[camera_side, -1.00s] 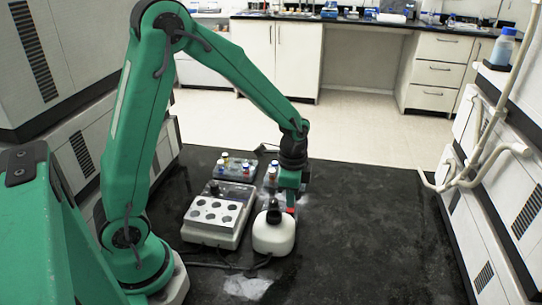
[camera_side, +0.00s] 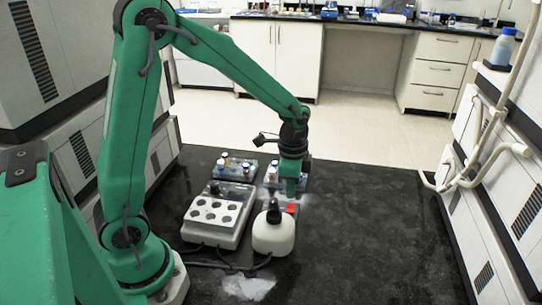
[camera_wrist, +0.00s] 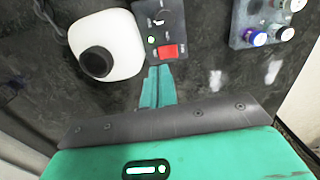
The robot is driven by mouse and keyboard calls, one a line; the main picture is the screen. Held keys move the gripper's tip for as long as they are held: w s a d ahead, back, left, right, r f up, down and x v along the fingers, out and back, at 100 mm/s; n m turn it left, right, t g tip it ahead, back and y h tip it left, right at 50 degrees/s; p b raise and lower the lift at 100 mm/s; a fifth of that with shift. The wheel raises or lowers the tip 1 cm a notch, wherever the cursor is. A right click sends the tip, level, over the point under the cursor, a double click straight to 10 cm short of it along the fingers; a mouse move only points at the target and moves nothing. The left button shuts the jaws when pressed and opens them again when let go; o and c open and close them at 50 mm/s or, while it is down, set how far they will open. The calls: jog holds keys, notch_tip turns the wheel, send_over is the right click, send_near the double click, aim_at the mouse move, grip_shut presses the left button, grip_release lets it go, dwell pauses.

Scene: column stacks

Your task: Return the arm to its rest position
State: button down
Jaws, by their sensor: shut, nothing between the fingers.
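The fingertips appear next to a dark control panel with a red switch (camera_wrist: 169,51). The red part also shows below my gripper in the side view (camera_side: 292,208). I cannot tell the exact height of the fingertips.
Vial racks (camera_side: 238,172) (camera_wrist: 246,18) lie behind. The bench's right side (camera_side: 375,230) is clear.

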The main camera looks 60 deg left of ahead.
jog(key=s+r+n+t, duration=0.5)
jog(key=s+r+n, duration=0.4)
jog(key=s+r, duration=0.6)
jog(key=shift+s+r+t, duration=0.2)
jog(key=shift+s+t, duration=0.1)
